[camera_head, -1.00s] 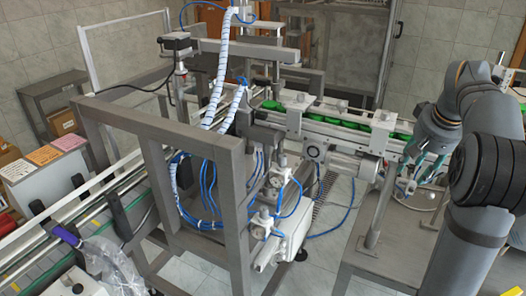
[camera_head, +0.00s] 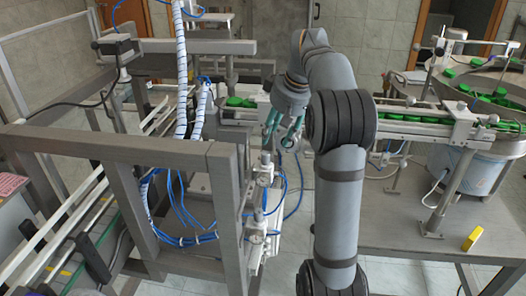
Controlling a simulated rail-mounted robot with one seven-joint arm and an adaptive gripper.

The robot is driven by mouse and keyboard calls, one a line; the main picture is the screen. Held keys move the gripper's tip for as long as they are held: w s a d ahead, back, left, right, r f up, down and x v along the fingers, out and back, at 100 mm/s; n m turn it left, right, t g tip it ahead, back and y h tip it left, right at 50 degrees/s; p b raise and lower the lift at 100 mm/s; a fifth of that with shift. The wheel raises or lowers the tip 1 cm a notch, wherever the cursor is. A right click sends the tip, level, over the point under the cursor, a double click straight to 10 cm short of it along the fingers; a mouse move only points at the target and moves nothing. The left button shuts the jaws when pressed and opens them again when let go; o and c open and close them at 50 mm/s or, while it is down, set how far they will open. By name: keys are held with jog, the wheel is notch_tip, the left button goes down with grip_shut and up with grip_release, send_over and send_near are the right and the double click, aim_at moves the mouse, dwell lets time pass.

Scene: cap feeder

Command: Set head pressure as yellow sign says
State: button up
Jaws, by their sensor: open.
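My gripper (camera_head: 281,137) hangs from my arm in the middle of the view, with its teal fingers apart and nothing seen between them. It appears just above and to the right of the pressure gauges on the machine frame. An upper round gauge (camera_head: 264,180) and a lower round gauge (camera_head: 255,236) sit at the frame's right post, with blue air hoses around them. Their readings are too small to make out, and which one is for head pressure cannot be told. No yellow sign is readable in the current view; a pink paper (camera_head: 10,185) shows at the left edge.
The grey machine frame (camera_head: 110,148) stands left of my gripper, with blue hoses inside. A conveyor with green caps (camera_head: 410,125) runs behind my arm to a round feeder at right. A small yellow object (camera_head: 472,238) lies on the metal table (camera_head: 400,225).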

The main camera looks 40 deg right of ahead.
aim_at(265, 153)
jog(key=x, duration=0.9)
jog(key=shift+w+a, duration=0.3)
jog(key=shift+a, duration=0.05)
jog(key=shift+c, duration=0.2)
jog(key=shift+r, duration=0.1)
grip_shut()
